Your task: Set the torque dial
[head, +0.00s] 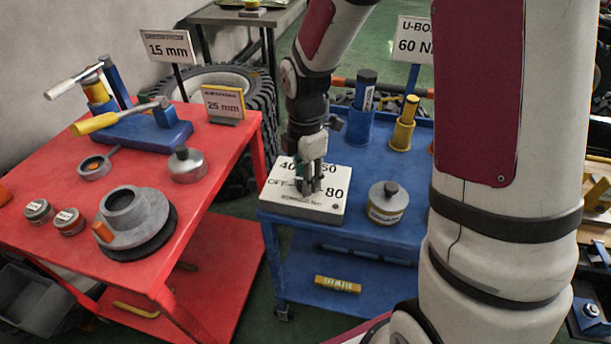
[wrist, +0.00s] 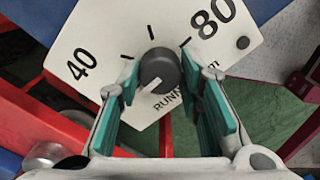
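The torque dial plate (head: 287,203) is a white slanted box on the blue cart, marked OFF, 40, 60 and 80. Its dark round knob (wrist: 166,66) shows in the wrist view with a white pointer mark toward the lower left, away from the 40 and 80 ticks. My gripper (head: 312,188) points down over the plate. In the wrist view its teal fingers (wrist: 160,75) stand apart on either side of the knob, with slight gaps showing. The OFF label is hidden there. In the head view my gripper hides the knob.
A sign (head: 414,42) reading "U-BO…" and 60 N, partly cut off, stands behind the blue cart (head: 372,165). A lidded tin (head: 387,203) is right of the plate, blue and yellow (head: 404,125) tools behind. A red cart (head: 50,170) with parts is left.

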